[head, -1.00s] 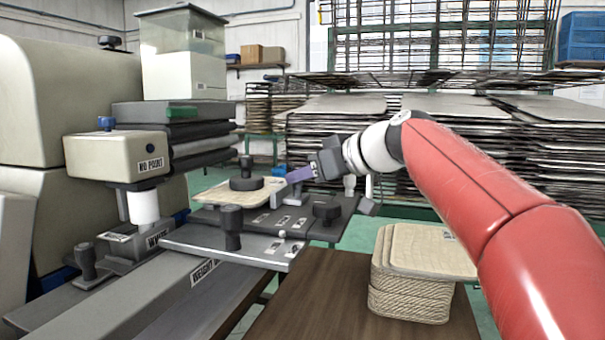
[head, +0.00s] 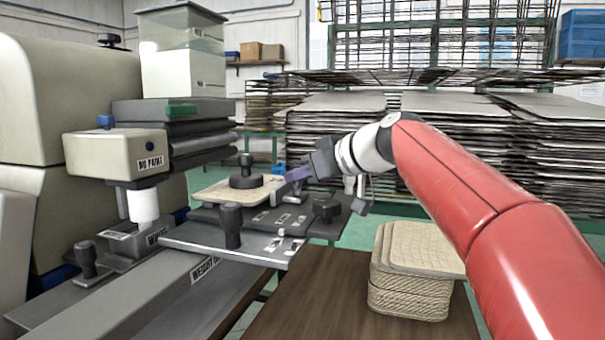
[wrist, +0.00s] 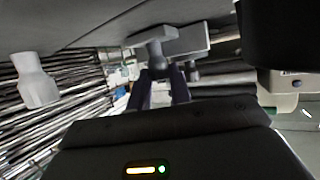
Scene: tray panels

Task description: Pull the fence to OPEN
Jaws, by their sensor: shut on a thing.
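My gripper (head: 290,176) reaches in from the right over the machine's grey plate (head: 225,244). In the wrist view its two dark fingers (wrist: 163,80) are shut on a small knob under a grey T-shaped piece (wrist: 152,37), which I take to be the fence. In the head view the fingers largely hide that piece. A beige tray panel (head: 215,192) lies just left of the fingers, with a round black knob (head: 247,181) on it. Several small white labels mark the plate; I cannot read which says OPEN.
A black post knob (head: 232,226) and a low black knob (head: 327,208) stand on the plate. A NO PAINT head (head: 115,155) is at left. Stacked woven panels (head: 410,285) sit on the brown table (head: 340,300). Racks (head: 400,130) fill the back.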

